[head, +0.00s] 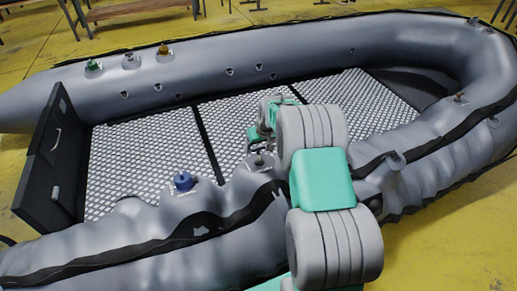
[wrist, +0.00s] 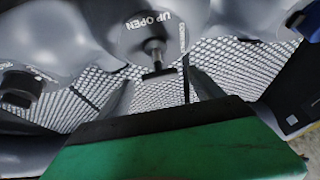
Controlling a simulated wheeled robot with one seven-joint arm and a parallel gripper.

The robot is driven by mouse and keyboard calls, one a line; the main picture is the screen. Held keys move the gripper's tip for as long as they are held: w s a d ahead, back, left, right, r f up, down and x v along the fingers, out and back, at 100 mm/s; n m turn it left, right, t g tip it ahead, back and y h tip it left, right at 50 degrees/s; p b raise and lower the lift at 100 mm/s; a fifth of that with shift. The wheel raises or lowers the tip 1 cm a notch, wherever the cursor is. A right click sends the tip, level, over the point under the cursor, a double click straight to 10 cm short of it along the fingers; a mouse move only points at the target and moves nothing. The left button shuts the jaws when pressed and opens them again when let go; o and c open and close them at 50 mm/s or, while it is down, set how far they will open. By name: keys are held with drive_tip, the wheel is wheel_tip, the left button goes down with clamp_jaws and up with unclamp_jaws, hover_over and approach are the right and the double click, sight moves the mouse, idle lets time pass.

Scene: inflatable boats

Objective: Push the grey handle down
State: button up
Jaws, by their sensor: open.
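The grey handle (wrist: 156,58) is a short stem with a dark crosspiece, on a round grey base lettered "UP OPEN" in the wrist view. In the head view its valve (head: 261,161) sits on top of the boat's near tube, just below my gripper (head: 256,136). In the wrist view my gripper (wrist: 162,92) has its two dark fingers apart, with the handle ahead, between and beyond them. I see no contact with it. The fingertips are partly hidden behind my arm in the head view.
A blue-capped valve (head: 183,181) stands left on the near tube. Green (head: 93,65) and orange (head: 163,48) caps sit on the far tube. The grey inflatable boat (head: 300,45) has a patterned metal floor (head: 135,150) and a black transom (head: 43,160). Yellow floor (head: 450,250) is clear at front right.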

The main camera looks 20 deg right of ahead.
drive_tip(key=shift+w+f, duration=0.2)
drive_tip(key=shift+f, duration=0.2)
clamp_jaws()
idle(0.6)
